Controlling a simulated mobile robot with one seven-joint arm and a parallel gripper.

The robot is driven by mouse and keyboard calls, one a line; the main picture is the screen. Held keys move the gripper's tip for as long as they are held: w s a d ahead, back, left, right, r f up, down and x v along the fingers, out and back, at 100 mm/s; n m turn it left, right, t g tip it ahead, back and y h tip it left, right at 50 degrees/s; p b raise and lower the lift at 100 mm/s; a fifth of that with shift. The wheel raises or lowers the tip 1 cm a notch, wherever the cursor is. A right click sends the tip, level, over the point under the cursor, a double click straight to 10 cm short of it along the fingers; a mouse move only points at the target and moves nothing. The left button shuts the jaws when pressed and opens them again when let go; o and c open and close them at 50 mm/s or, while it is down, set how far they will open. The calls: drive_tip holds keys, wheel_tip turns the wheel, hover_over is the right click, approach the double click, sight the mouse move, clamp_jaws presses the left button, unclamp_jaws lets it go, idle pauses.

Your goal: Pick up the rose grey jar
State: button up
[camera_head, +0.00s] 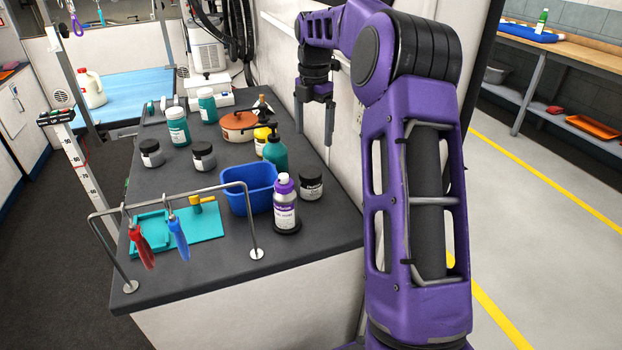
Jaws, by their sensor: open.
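Several short dark jars with white labels stand on the dark counter. One grey jar (151,153) is at the left, and another grey jar (203,157) stands just right of it. A darker jar (311,187) is at the right edge. The label print is too small to read, so I cannot tell which is the rose grey jar. My gripper (314,124) hangs pointing down by the wall, at the right and back of the counter. It is open, empty and apart from all the jars.
A terracotta pot (237,126), a teal pump bottle (275,155), a blue tub (247,190) and a purple-white bottle (285,205) crowd the counter. Teal-labelled tubs (177,127) stand behind. A metal rail (188,189) with hanging tools stands at the front left.

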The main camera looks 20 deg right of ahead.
sight(313, 171)
wheel_tip(313, 171, down, 11)
drive_tip(key=shift+a+f+b, duration=0.1)
drive_tip(key=shift+f+b, duration=0.05)
drive_tip(key=shift+b, duration=0.75)
drive_tip(key=f, duration=0.3)
drive_tip(key=f+b, duration=0.1)
drive_tip(key=f, duration=0.1)
drive_tip(key=shift+s+a+f, duration=0.1)
drive_tip(key=shift+a+f, duration=0.05)
drive_tip(key=shift+a, duration=0.2)
drive_tip(key=c, duration=1.4)
